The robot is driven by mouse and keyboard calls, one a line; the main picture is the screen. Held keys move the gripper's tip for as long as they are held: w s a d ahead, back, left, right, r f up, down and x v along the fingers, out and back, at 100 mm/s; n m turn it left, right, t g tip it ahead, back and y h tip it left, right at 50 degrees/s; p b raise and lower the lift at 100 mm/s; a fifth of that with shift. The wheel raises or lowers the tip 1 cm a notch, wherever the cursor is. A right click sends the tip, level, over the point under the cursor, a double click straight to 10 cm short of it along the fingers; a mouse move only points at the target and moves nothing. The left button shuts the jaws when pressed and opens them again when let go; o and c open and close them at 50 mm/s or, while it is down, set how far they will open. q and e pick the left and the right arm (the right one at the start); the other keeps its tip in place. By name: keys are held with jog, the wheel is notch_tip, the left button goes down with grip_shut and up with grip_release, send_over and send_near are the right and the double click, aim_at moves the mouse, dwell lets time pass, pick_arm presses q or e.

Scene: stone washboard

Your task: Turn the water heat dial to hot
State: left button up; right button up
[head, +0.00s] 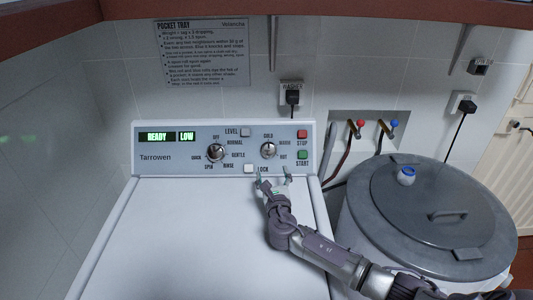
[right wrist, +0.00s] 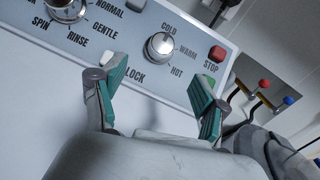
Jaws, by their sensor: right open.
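The water heat dial (head: 268,150) is a round silver knob on the washer's control panel, with COLD above it, WARM to its right and HOT at its lower right. It also shows in the right wrist view (right wrist: 160,46), beyond my fingertips. Its exact pointer direction is too small to tell. My right gripper (head: 272,176) is open and empty just below the dial, at the panel's lower edge. In the right wrist view its green-padded fingers (right wrist: 158,80) spread on either side of the dial's line, apart from it. My left gripper is out of view.
The cycle dial (head: 216,153) sits to the left. The red STOP button (head: 302,134) and green START button (head: 303,154) are close on the right, and the white LOCK button (head: 249,168) is at lower left. A grey lidded drum (head: 380,205) stands right of the washer.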

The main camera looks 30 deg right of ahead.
aim_at(268, 151)
jog(key=b+x, duration=0.1)
jog(key=x, duration=1)
jog(key=shift+r, duration=0.1)
jog(key=shift+b+x, duration=0.35)
jog(key=shift+x, duration=0.45)
jog(key=shift+r, duration=0.1)
jog(key=shift+s, duration=0.1)
jog(key=c, duration=1.1)
jog(key=shift+c, duration=0.2)
